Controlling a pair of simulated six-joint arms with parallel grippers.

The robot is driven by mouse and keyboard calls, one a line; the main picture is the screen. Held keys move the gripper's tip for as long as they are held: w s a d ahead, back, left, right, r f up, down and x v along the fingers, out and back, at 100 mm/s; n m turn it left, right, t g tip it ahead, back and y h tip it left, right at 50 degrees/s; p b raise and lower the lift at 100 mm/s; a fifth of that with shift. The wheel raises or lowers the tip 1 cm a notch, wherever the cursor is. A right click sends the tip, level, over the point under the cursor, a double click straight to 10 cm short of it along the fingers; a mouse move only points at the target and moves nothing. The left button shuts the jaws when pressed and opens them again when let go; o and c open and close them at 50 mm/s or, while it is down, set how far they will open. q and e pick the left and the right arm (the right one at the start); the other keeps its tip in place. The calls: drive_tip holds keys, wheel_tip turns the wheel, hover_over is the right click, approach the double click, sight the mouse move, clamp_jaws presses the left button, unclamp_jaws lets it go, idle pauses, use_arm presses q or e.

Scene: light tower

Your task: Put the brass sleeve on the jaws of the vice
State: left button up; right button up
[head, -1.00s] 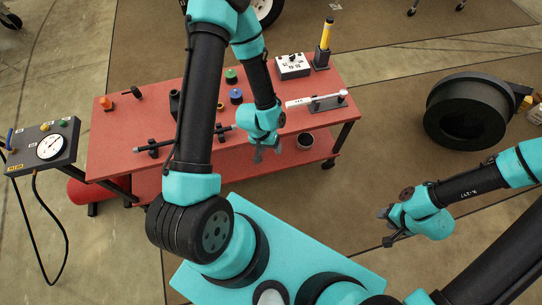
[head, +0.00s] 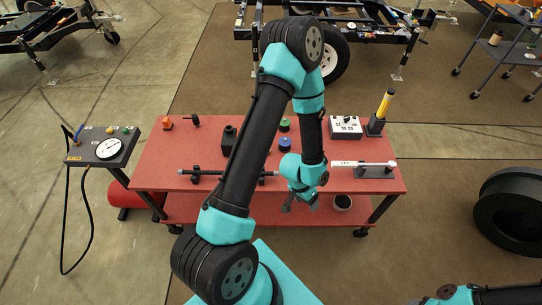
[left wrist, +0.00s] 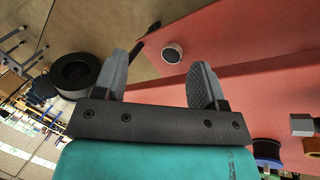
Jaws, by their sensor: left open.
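My left gripper (head: 301,203) is open and empty in front of the red table's (head: 400,184) front edge. No brass sleeve can be made out for certain in the head view. A small brownish ring-like thing (left wrist: 312,145) shows at the right edge of the left wrist view, too cut off to name. I cannot clearly pick out the vice; a black block (head: 228,142) stands mid-table, partly behind my left arm. My right gripper (head: 445,293) is at the bottom edge, its fingers unclear.
On the table are a blue spool (head: 285,145), a green spool (head: 284,125), an orange knob (head: 167,123), a white switch box (head: 345,127), a yellow-handled tool (head: 384,105) and a white bar tool (head: 362,166). A dark cup (head: 342,202) is low at front. A gauge box (head: 95,147) stands left.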

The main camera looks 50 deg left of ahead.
use_arm(q)
drive_tip(key=w+a+r+m+y, duration=0.1)
drive_tip(key=w+a+r+m, duration=0.1)
drive_tip(key=a, duration=0.8)
drive_tip(key=w+a+r+m+y, duration=0.1)
drive_tip(key=w+a+r+m, duration=0.2)
drive_tip(key=a+r, duration=0.3)
drive_tip(key=w+a+r+m+g+y, duration=0.1)
drive_tip(key=w+a+r+m+y, duration=0.1)
drive_tip(key=a, duration=1.2)
wheel_tip(320, 180, up, 2)
drive_tip(key=shift+w+a+r+m, duration=0.1)
drive_tip(key=shift+w+a+m, duration=0.25)
drive_tip(key=shift+w+m, duration=0.55)
drive_tip(key=shift+s, duration=0.15)
wheel_tip(320, 180, down, 12)
drive_tip(key=shift+r, duration=0.2)
drive_tip(key=shift+f, duration=0.4)
drive_tip(key=shift+f, duration=0.1)
drive_tip(key=shift+w+f, duration=0.2)
drive_tip(key=shift+f, duration=2.3)
